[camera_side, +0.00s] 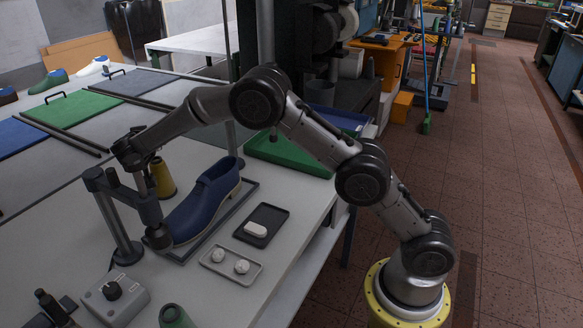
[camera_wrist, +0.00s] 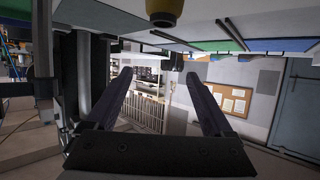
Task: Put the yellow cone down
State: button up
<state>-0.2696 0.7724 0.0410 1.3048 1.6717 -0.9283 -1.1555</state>
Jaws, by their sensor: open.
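The yellow cone (camera_side: 162,178) appears to stand upright on the pale table, behind the blue shoe and partly hidden by my gripper and a dark post. In the wrist view, which looks upside down, the cone (camera_wrist: 165,9) shows at the top edge, cut off by the frame, with its dark tip pointing down the picture. My gripper (camera_wrist: 158,75) is open, with nothing between its two fingers. The cone is outside the gap between them. In the side view my gripper (camera_side: 133,152) is at the cone's left, and its fingers are hard to make out.
A dark stand (camera_side: 112,215) rises close to my gripper. A blue shoe (camera_side: 203,203) lies on a dark tray beside the cone. Small trays (camera_side: 231,277) with white pieces, a grey control box (camera_side: 115,300) and a green cone (camera_side: 174,316) are nearer the front.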

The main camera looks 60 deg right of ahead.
notch_tip(320, 180, up, 14)
jog(key=s+a+n+t+y, duration=0.3)
jog(key=t+y, duration=0.2)
jog(key=s+a+r+n+y, duration=0.3)
jog(key=s+r+n+y, duration=0.15)
jog(key=s, duration=0.65)
jog(key=s+d+f+g, duration=0.2)
jog(key=s+f+g, duration=0.1)
jog(key=s, duration=0.9)
jog(key=s+d+f+n+g, duration=0.1)
jog(key=s+f, duration=0.5)
jog(key=s, duration=0.6)
jog(key=s+d+f+g, duration=0.3)
jog(key=s+f+g, duration=0.2)
jog(key=s, duration=0.8)
jog(key=shift+d, duration=0.2)
